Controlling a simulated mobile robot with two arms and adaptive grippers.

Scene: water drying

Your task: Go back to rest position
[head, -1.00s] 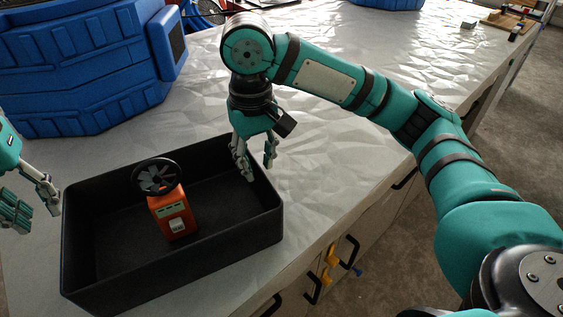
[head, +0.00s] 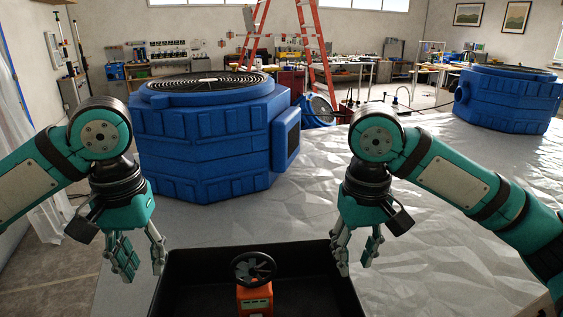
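My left gripper (head: 141,276) hangs pointing down at the left, beside the left wall of a black tray; its fingers are apart with nothing between them. My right gripper (head: 355,264) hangs pointing down by the tray's right side, its fingers also apart and empty. The black tray (head: 200,262) is at the bottom of the head view, its near part cut off by the picture edge. An orange device with a black fan wheel (head: 254,296) stands inside the tray, apart from both grippers.
A large blue octagonal unit with a round grille (head: 205,135) stands on the crinkled silvery table (head: 440,270) behind the tray. A second blue unit (head: 508,98) is at the far right. A red ladder (head: 315,45) and workbenches stand in the background.

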